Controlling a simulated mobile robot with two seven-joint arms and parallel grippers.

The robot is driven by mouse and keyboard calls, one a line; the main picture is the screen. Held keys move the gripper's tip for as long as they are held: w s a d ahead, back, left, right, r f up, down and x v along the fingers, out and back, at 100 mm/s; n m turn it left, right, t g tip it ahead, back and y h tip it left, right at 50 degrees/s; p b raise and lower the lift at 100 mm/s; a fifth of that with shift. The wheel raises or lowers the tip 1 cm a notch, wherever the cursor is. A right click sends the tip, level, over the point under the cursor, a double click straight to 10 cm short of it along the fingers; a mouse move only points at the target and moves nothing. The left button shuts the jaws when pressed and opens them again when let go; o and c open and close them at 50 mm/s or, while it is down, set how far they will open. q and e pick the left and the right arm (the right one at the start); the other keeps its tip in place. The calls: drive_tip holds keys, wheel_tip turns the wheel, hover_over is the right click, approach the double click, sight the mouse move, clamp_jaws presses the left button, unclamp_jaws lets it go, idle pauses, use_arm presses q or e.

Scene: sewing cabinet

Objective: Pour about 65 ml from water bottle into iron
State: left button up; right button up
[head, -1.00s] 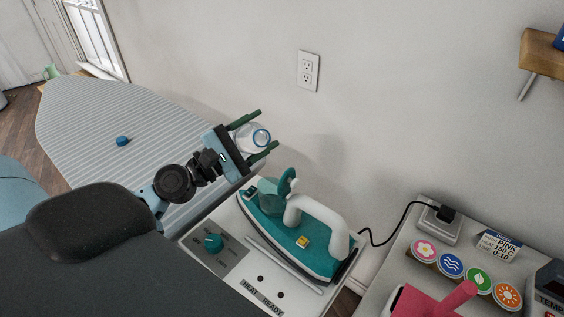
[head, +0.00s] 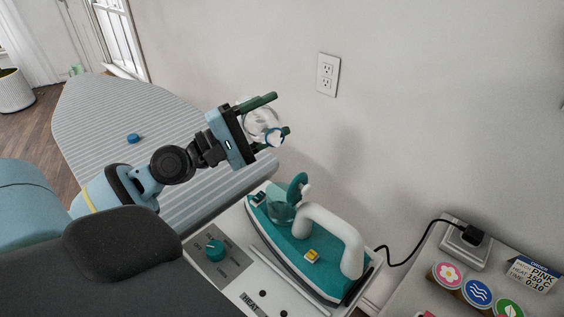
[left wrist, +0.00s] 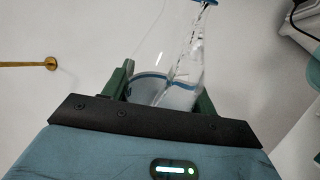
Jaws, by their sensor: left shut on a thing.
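The clear water bottle (head: 261,121) is tilted in my left gripper (head: 270,116), with its blue-ringed mouth pointing down and right. My left gripper is shut on it, one green finger on each side. In the left wrist view the bottle (left wrist: 150,60) holds water, and a clear streak of water shows near its blue rim. The teal and white iron (head: 306,250) rests on the white stand below and right of the bottle. Its clear tank and raised teal cap face the bottle, with a gap between. I cannot tell whether water enters the iron. My right gripper is not seen.
The striped ironing board (head: 100,115) lies to the left with a blue cap (head: 133,138) on it. The iron's stand has a teal knob (head: 215,250). At right a small table (head: 408,290) carries the plug box, round colored icons and a label card (head: 534,272).

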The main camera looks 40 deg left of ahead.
use_arm(q)
drive_tip(key=shift+d+r+m, duration=0.1)
drive_tip(key=shift+r+m, duration=0.25)
drive_tip(key=shift+m, duration=0.15)
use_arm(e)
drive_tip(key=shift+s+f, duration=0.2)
use_arm(q)
drive_tip(key=shift+r+m+h+b, duration=0.3)
drive_tip(key=shift+m+b, duration=0.1)
drive_tip(key=shift+m, duration=0.1)
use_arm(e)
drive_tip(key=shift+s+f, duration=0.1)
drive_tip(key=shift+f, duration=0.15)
use_arm(q)
drive_tip(key=shift+w+a, duration=0.1)
drive_tip(key=shift+a, duration=0.25)
drive_tip(key=shift+r+m+g+b, duration=0.3)
drive_tip(key=shift+r+m, duration=0.1)
drive_tip(key=shift+m, duration=0.2)
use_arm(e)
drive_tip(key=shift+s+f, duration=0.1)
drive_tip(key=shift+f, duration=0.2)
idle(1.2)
